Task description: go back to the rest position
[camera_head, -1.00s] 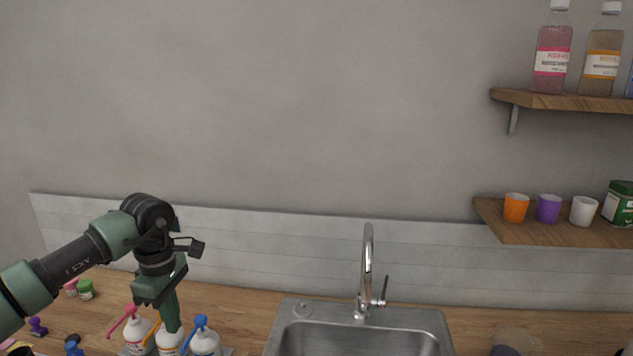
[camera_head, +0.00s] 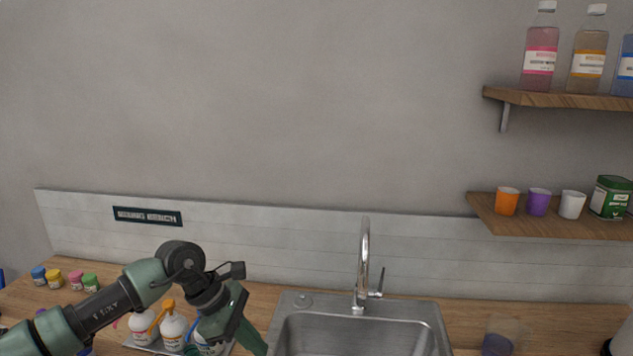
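My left arm comes in from the lower left. My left gripper (camera_head: 249,338) hangs tilted down and to the right, just left of the sink. Its fingertips lie near the bottom edge of the view, and I cannot tell whether they are open or shut. No object shows in it. Behind and partly under the arm stand several white squeeze bottles, one with an orange spout (camera_head: 174,327), on a grey tray (camera_head: 148,347). My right gripper is not in view.
A steel sink (camera_head: 424,318) with a tall faucet (camera_head: 364,262) is at the centre. A clear container (camera_head: 503,337) stands right of it. Small colored-lid jars (camera_head: 55,279) are at the far left. Wall shelves hold bottles (camera_head: 541,47) and cups (camera_head: 507,201).

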